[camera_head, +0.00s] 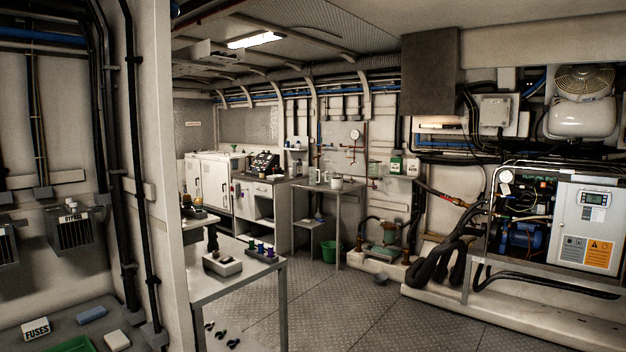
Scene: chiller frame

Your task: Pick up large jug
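Several pale vessels stand far off in the middle of the view, too small to tell surely which is the large jug. A whitish pot-like vessel (337,182) and a pale upright vessel (314,175) stand on the far metal table (322,188). Neither of my grippers is in view.
A nearer metal table (237,280) bears a grey device (222,264) and small coloured items. A partition (160,180) stands at the left. A green bin (330,251) is beneath the far table. Hoses (450,255) lie right. The plated floor (345,310) between is mostly clear.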

